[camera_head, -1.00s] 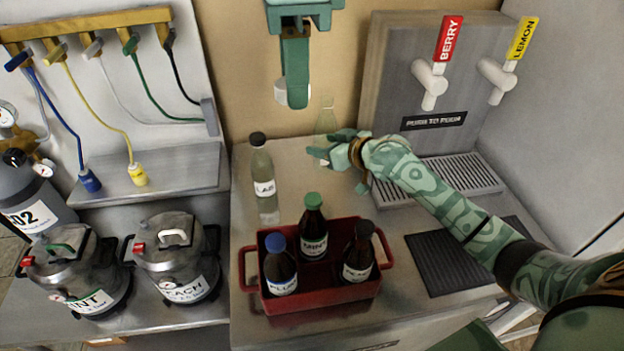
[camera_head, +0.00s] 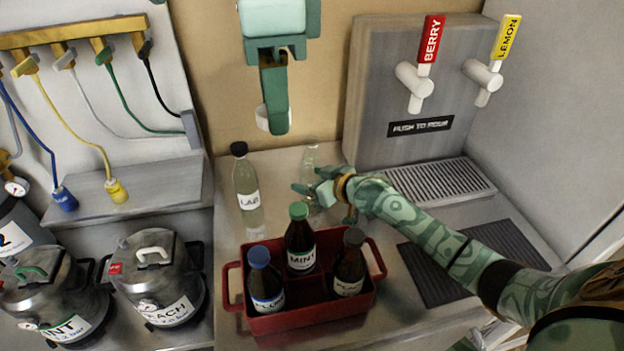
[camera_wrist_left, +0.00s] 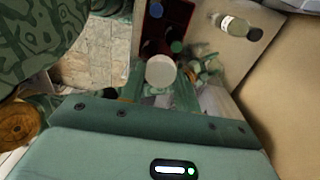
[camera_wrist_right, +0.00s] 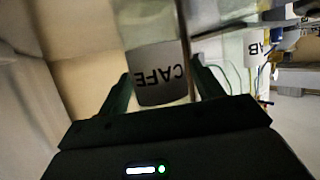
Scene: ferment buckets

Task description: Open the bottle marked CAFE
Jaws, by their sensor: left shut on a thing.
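The clear bottle marked CAFE (camera_wrist_right: 160,76) stands upright at the back of the counter. In the head view the bottle (camera_head: 311,160) shows no cap on its neck. My right gripper (camera_head: 314,186) has one finger on each side of it; whether they press on it is unclear. In the right wrist view my right gripper's fingers (camera_wrist_right: 163,76) flank the label. My left gripper (camera_head: 272,122) points down above the counter, up and left of the bottle, shut on a white round cap (camera_head: 262,118). The cap's disc (camera_wrist_left: 161,72) faces the left wrist camera.
A clear LAB bottle (camera_head: 247,192) with a black cap stands left of the CAFE bottle. A red crate (camera_head: 310,318) in front holds three dark bottles. The tap unit (camera_head: 395,130) with its drip tray (camera_head: 440,180) is at the right. Kegs stand at the lower left.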

